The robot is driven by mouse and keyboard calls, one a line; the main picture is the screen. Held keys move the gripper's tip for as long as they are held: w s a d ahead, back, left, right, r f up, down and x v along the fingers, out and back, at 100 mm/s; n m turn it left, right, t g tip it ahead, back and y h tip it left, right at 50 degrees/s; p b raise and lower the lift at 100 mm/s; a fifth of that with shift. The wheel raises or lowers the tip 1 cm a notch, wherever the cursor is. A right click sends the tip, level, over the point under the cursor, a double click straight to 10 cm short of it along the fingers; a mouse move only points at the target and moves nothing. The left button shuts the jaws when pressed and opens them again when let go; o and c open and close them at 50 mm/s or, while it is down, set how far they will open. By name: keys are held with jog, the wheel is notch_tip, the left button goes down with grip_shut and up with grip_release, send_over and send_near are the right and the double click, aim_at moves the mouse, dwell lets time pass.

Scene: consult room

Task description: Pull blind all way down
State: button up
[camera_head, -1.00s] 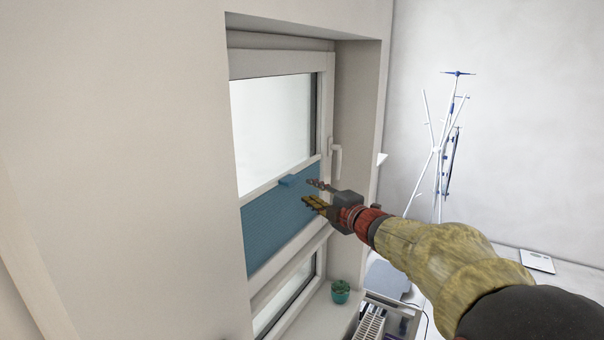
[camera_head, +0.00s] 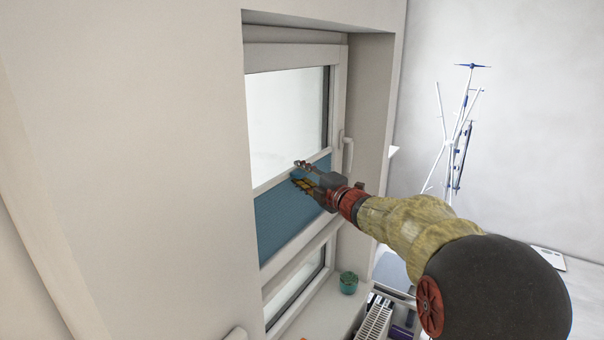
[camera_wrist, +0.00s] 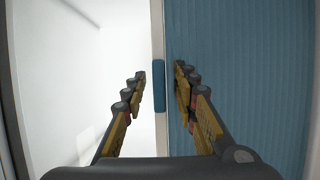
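The blue pleated blind (camera_head: 285,215) covers the lower part of the upper window pane, with clear bright glass above its pale top rail (camera_head: 268,184). A small blue handle (camera_head: 297,174) sits on that rail. It also shows in the wrist view (camera_wrist: 158,86), where the blind's fabric (camera_wrist: 265,70) fills the right side. My gripper (camera_head: 302,174) is at the rail, open, its two fingers on either side of the handle in the wrist view. I see gaps between the fingers and the handle there. The fingers partly hide the handle in the head view.
The window recess has a side wall (camera_head: 371,110) at right and a window handle (camera_head: 347,153) near my gripper. A small teal pot (camera_head: 348,283) stands on the sill below. A radiator (camera_head: 375,320) and a white coat stand (camera_head: 448,145) are farther right.

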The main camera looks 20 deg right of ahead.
grip_shut()
dwell(0.8)
